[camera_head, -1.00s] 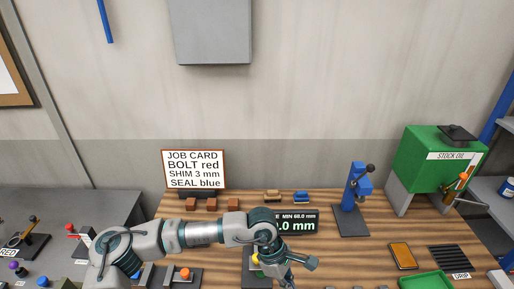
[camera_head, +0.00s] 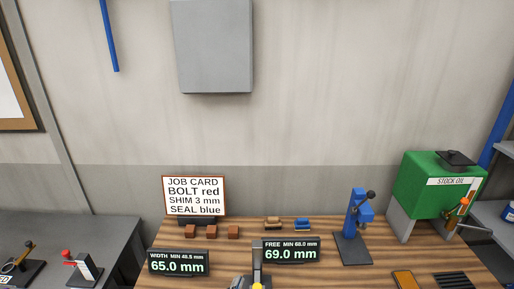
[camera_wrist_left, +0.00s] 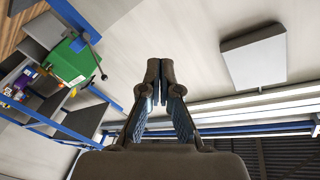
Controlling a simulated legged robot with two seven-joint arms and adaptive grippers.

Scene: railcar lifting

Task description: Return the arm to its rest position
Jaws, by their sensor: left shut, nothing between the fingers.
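My left gripper (camera_wrist_left: 156,88) shows in the left wrist view, its two dark fingers together at the tips and nothing between them. Its blue ribbed pads show below the tips. It points into open space, with a plain wall and ceiling lights behind it. I cannot make out my left arm in the head view. My right gripper is in neither view.
The wooden bench holds a job card (camera_head: 194,196), a width display (camera_head: 179,263) reading 65.0 mm, a free display (camera_head: 291,250) reading 69.0 mm and a blue press (camera_head: 356,222). A green stock oil box (camera_head: 437,187) stands at right. A grey side table (camera_head: 70,235) is at left.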

